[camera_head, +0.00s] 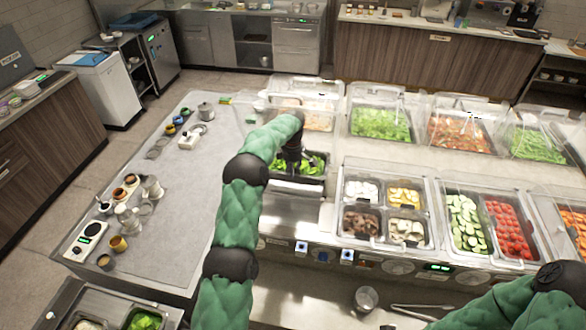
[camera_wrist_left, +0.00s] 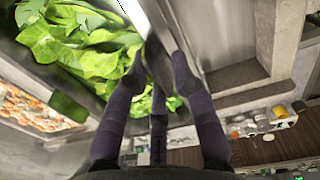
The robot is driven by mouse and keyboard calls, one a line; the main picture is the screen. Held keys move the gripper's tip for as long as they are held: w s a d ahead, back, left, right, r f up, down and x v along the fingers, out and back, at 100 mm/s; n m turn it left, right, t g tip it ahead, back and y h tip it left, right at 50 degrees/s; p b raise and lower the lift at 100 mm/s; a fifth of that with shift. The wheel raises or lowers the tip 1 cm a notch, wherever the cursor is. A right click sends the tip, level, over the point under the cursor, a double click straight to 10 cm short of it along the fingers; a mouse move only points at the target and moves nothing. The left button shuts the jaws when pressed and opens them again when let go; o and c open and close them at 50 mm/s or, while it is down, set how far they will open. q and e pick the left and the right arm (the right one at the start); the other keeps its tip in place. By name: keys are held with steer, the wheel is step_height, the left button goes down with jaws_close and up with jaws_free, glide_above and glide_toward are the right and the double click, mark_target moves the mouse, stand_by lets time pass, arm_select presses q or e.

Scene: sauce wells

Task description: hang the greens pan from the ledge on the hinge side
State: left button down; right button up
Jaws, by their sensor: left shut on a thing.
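The greens pan (camera_head: 300,180) is a dark metal pan filled with green leaves. It is at the left end of the sauce-well counter in the head view, partly covered by my left arm. I cannot tell whether the pan is seated or raised. The hinge-side ledge cannot be told apart clearly. My right gripper is out of view; only its arm shows at lower right.
A clear-lidded bin of pale food (camera_head: 316,117) stands just behind the pan. A lidded group of small pans (camera_head: 384,207) is to the right. The grey side table (camera_head: 185,225) at left carries cups and a scale (camera_head: 88,238), with bare room in its middle.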

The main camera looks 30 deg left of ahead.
arm_select(q)
steer(key=shift+w+f+b, duration=0.1)
steer(key=shift+f+b, duration=0.25)
steer(key=shift+f, duration=0.95)
step_height(320, 180, down, 7)
steer(key=b, duration=0.5)
steer(key=shift+f+b, duration=0.45)
steer(key=shift+f, duration=0.1)
steer(key=c, duration=1)
jaws_free()
steer(key=shift+f, duration=0.1)
